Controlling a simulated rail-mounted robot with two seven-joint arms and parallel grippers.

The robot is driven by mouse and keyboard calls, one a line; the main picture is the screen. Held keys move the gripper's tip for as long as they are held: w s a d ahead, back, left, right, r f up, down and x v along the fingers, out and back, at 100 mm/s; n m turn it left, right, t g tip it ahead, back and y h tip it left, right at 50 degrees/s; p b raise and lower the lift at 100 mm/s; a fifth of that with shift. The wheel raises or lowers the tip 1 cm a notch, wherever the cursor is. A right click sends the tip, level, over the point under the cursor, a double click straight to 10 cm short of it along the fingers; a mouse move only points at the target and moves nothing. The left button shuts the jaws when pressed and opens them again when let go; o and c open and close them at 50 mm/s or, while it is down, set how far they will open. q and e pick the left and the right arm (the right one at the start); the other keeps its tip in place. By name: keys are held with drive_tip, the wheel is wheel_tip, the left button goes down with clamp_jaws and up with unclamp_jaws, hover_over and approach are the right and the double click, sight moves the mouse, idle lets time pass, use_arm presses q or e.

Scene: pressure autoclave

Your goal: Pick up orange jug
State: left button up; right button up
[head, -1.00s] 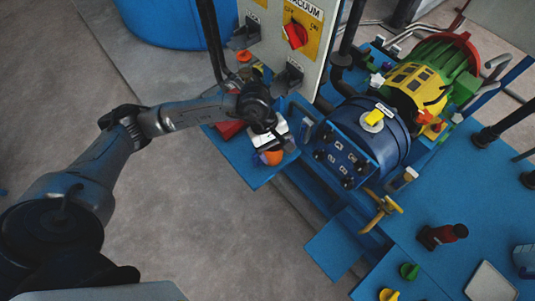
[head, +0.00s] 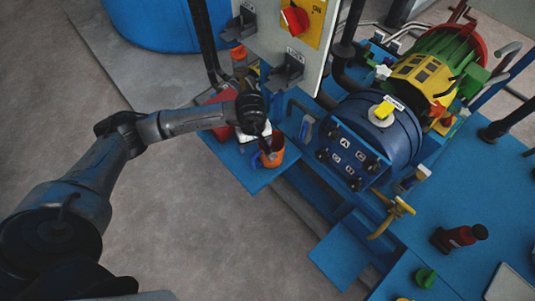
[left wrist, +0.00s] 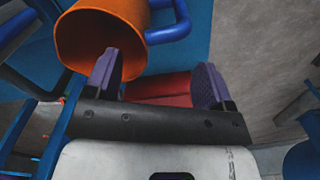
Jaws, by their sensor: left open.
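The orange jug (head: 278,150) stands on a small blue shelf (head: 262,180) at the front of the machine in the head view. In the left wrist view the jug (left wrist: 100,30) is at the upper left, with its open mouth showing and its blue handle (left wrist: 172,28) on its right side. My left gripper (head: 262,148) is at the jug's left side in the head view. In the left wrist view its two purple fingers (left wrist: 157,82) are wide apart with nothing held. The left finger overlaps the jug's rim; I cannot tell whether they touch.
A red object (head: 222,98) sits behind my gripper on the shelf; part of it shows between the fingers. A control panel with a red switch (head: 293,20) rises behind. The blue vessel (head: 375,135) stands to the right. Open floor lies to the left.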

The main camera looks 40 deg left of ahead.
use_arm(q)
drive_tip(key=f, duration=0.1)
drive_tip(key=f+b, duration=0.1)
drive_tip(key=f, duration=0.1)
drive_tip(key=f+b, duration=0.1)
drive_tip(key=f, duration=0.1)
drive_tip(key=shift+d+f, duration=0.25)
drive_tip(key=shift+w+r, duration=0.1)
drive_tip(key=shift+c, duration=0.6)
drive_tip(key=c, duration=0.5)
clamp_jaws()
